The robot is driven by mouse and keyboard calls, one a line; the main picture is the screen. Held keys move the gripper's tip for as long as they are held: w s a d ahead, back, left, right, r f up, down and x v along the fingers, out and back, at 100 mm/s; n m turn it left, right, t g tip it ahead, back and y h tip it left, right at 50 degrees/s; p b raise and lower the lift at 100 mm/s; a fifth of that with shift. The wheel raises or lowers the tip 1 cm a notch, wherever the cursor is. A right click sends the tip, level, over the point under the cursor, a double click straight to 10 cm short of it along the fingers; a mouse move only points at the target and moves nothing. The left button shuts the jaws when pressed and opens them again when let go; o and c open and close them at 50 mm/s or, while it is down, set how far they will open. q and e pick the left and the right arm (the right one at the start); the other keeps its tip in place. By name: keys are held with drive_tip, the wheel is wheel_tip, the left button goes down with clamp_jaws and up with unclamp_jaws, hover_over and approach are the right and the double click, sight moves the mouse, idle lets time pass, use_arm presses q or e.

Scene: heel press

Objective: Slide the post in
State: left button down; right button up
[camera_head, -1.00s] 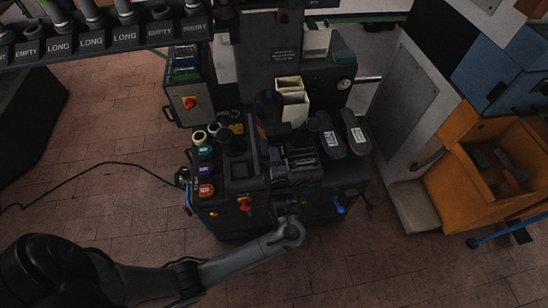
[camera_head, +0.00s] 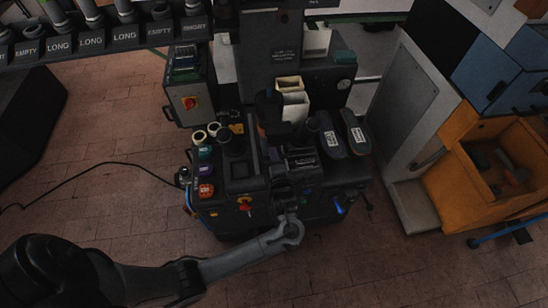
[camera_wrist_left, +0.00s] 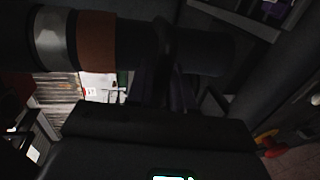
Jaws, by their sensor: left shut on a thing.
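My left gripper (camera_head: 281,172) is over the front of the dark press machine (camera_head: 240,186). In the left wrist view, the gripper (camera_wrist_left: 172,62) is shut on the post (camera_wrist_left: 97,42), a dark cylinder with a silver band and a brown band. The post lies across the top of that view, with dark parts of it on both sides of the fingers. In the head view the post is hard to make out against the dark machine. The hole for it is not clearly visible. My right gripper is not in view.
Two dark shoe-shaped pieces with white labels (camera_head: 331,139) stand right of the gripper. A labelled rack (camera_head: 125,37) is at upper left, an orange crate (camera_head: 470,205) at right.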

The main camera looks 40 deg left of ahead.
use_arm(q)
drive_tip(key=shift+w+a+f+b, duration=0.2)
drive_tip(key=shift+a+b, duration=0.1)
drive_tip(key=shift+a, duration=0.05)
drive_tip(key=r+b+x, duration=0.3)
drive_tip(key=b+x, duration=0.5)
drive_tip(key=x, duration=0.7)
drive_tip(key=shift+w+a, duration=0.45)
drive_tip(key=shift+a, duration=0.15)
drive_tip(key=c, duration=1.4)
unclamp_jaws()
drive_tip(key=shift+o, duration=1.1)
drive_tip(key=shift+w, duration=0.1)
drive_tip(key=shift+w+a+r, duration=0.1)
drive_tip(key=shift+a+r, duration=0.05)
drive_tip(key=shift+r, duration=0.05)
